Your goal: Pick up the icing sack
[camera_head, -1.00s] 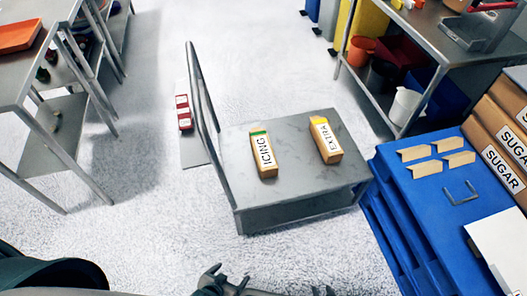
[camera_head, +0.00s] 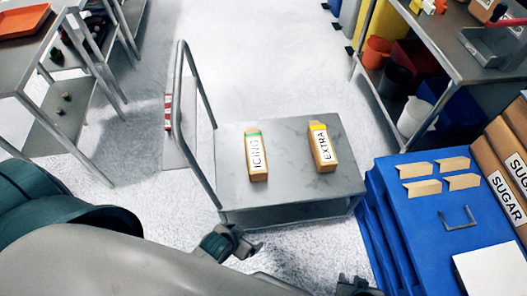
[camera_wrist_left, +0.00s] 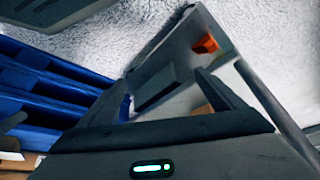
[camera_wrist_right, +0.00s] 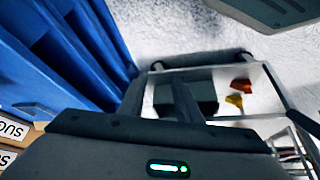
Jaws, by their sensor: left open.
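The icing sack (camera_head: 257,158) is a tan block with a green band and a label reading ICING. It lies on the left part of a grey cart top (camera_head: 288,182) in the head view. A similar sack marked EXTRA (camera_head: 322,148), with a yellow band, lies to its right. My left gripper (camera_head: 238,243) is open and empty, in front of the cart and apart from the icing sack. My right gripper (camera_head: 355,287) is at the bottom edge, apart from both sacks; its fingers look apart. Small orange shapes show in the left wrist view, but no label is readable.
The cart's upright handle (camera_head: 183,85) stands at its left end. A blue stack (camera_head: 405,222) with small tan pieces is close on the right, beside SUGAR boxes (camera_head: 508,195). Metal shelving stands at the upper left and upper right.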

